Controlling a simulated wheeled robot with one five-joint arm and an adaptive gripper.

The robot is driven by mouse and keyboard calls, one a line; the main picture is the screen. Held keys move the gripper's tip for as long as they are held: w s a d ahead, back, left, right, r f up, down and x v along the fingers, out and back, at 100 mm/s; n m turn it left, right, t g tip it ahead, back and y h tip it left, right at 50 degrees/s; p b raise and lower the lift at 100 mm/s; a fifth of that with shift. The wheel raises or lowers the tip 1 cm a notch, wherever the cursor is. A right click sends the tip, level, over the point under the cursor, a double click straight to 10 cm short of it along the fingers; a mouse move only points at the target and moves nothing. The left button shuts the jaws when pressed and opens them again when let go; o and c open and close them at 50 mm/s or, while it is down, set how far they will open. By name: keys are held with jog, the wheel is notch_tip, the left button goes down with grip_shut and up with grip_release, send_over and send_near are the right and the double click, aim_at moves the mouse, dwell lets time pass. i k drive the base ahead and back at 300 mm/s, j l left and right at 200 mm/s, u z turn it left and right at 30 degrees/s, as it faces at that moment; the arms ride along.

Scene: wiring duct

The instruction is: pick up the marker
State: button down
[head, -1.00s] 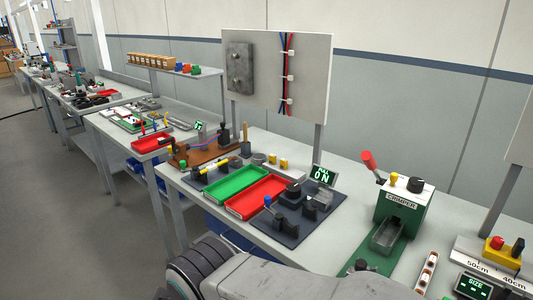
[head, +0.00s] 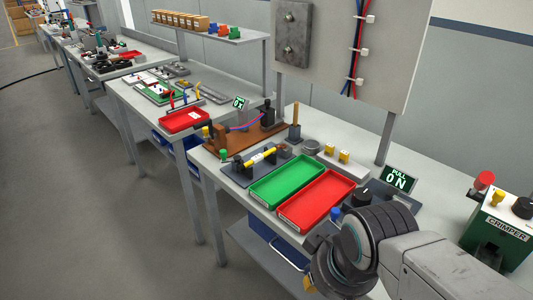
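I cannot single out the marker with certainty. Small upright pieces in red (head: 171,103), blue (head: 185,97) and yellow (head: 196,89) stand on the second bench and are too small to identify. A yellow and black rod-like piece (head: 260,158) lies across a dark fixture on the nearest bench. My gripper (head: 322,272) is partly in view at the lower middle, at the end of my arm, in front of the near bench's edge. Its fingers are not clear, and I see nothing held.
A green tray (head: 288,180) and a red tray (head: 316,200) lie on the near bench. A brown board (head: 245,139) with wires is behind them. A grey panel (head: 390,85) rises at the back. A green crimper (head: 497,240) stands right. The grey floor (head: 90,210) at left is open.

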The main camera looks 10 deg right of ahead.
aim_at(344, 155)
jog(key=z, duration=0.7)
